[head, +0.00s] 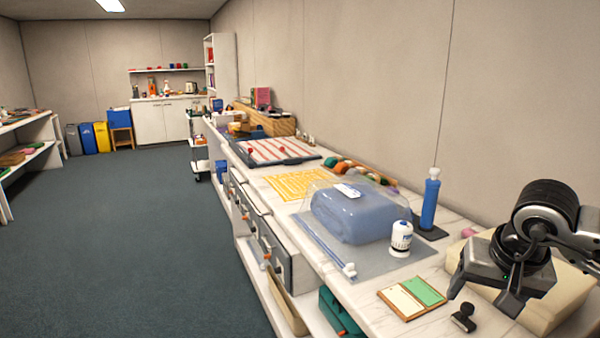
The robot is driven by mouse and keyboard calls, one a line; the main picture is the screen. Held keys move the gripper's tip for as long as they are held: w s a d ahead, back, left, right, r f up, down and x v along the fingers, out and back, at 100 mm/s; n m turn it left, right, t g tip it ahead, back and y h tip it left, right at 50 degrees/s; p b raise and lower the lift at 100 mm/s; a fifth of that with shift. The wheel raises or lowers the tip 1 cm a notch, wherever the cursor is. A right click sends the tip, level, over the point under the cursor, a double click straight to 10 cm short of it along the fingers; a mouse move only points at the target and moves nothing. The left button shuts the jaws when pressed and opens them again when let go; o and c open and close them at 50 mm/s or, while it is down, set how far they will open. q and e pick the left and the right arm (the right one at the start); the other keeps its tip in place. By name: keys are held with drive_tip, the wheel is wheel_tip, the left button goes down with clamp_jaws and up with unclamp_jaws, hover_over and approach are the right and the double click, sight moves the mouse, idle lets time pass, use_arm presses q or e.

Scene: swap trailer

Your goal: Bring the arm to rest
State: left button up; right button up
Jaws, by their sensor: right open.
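My right gripper (487,298) is at the lower right of the head view, at the end of my right arm, which comes in from the right edge. Its two fingers are apart, with nothing seen between them. It hangs above the near end of the marble-topped counter (352,315), in front of a cream block (572,290) that it partly hides. A small black stamp (463,318) stands on the counter just below and left of the fingers. My left gripper does not show.
Near the gripper are a green-and-white card tray (412,299), a white bottle (401,240), a blue bottle (430,203) on a dark base, and a bagged blue bundle (355,215). The wall runs behind the counter. Open floor (130,230) lies to the left.

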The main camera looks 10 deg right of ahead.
drive_tip(key=s+a+f+m+g+y, duration=0.1)
drive_tip(key=a+f+m+y, duration=0.3)
drive_tip(key=a, duration=0.6)
drive_tip(key=s+a+f+m+g+y, duration=0.1)
drive_tip(key=s+a+f+y, duration=0.1)
drive_tip(key=a+y, duration=0.65)
drive_tip(key=a+r+m+t+y, duration=0.5)
drive_tip(key=a+m+t+y, duration=0.3)
drive_tip(key=m, duration=1.2)
drive_tip(key=w+d+f+m+t+h, duration=0.15)
drive_tip(key=f+m+t+h, duration=0.35)
drive_tip(key=m, duration=0.7)
drive_tip(key=w+d+f+m+t+h, duration=0.15)
drive_tip(key=d+f+m+h, duration=0.35)
drive_tip(key=m, duration=0.6)
drive_tip(key=s+f+m+g+h, duration=0.6)
drive_tip(key=s+f+m, duration=0.5)
drive_tip(key=f+m, duration=0.4)
drive_tip(key=shift+s+f, duration=0.25)
drive_tip(key=shift+a+h, duration=0.1)
drive_tip(key=shift+h, duration=0.15)
